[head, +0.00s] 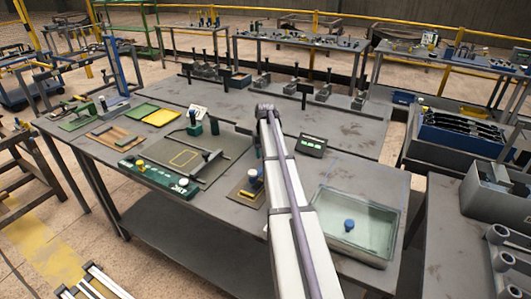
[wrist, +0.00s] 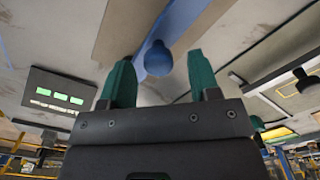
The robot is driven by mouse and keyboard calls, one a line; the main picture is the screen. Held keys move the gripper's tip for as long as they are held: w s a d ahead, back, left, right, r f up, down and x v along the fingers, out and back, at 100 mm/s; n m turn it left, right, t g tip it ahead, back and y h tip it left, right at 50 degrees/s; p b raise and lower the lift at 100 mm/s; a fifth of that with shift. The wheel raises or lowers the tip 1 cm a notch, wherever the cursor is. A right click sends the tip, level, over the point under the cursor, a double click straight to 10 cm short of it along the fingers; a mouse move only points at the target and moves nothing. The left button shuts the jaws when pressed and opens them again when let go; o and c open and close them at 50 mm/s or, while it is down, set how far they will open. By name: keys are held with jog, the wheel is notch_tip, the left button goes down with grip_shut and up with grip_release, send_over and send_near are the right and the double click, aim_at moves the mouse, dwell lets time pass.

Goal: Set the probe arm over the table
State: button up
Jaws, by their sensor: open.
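In the wrist view, the two green fingers of my gripper (wrist: 160,85) are open and apart. A round blue knob (wrist: 158,58) shows between and beyond the fingertips, with a blue strip running from it; I cannot tell whether it touches a finger. A grey plate with a yellow square outline (head: 185,158) lies left of my arm.
A dark display box (head: 312,145) with green readouts sits right of my arm. A glass-like tray (head: 352,222) with a blue knob is at the front right. A green base (head: 160,178) lies along the front edge. Black-handled clamps stand at the back (head: 262,80).

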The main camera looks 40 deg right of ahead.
notch_tip(320, 180, up, 10)
jog(key=p, duration=0.9)
jog(key=s+a+n, duration=0.1)
jog(key=s+a, duration=0.6)
jog(key=a, duration=0.6)
jog(key=s+a+f+n+b, duration=0.1)
jog(key=s+a+n, duration=0.1)
jog(key=s+a, duration=0.6)
jog(key=s+a+f+n+b, duration=0.1)
jog(key=s+a, duration=0.7)
jog(key=a, duration=1)
jog(key=shift+a, duration=0.15)
jog(key=shift+c, duration=0.3)
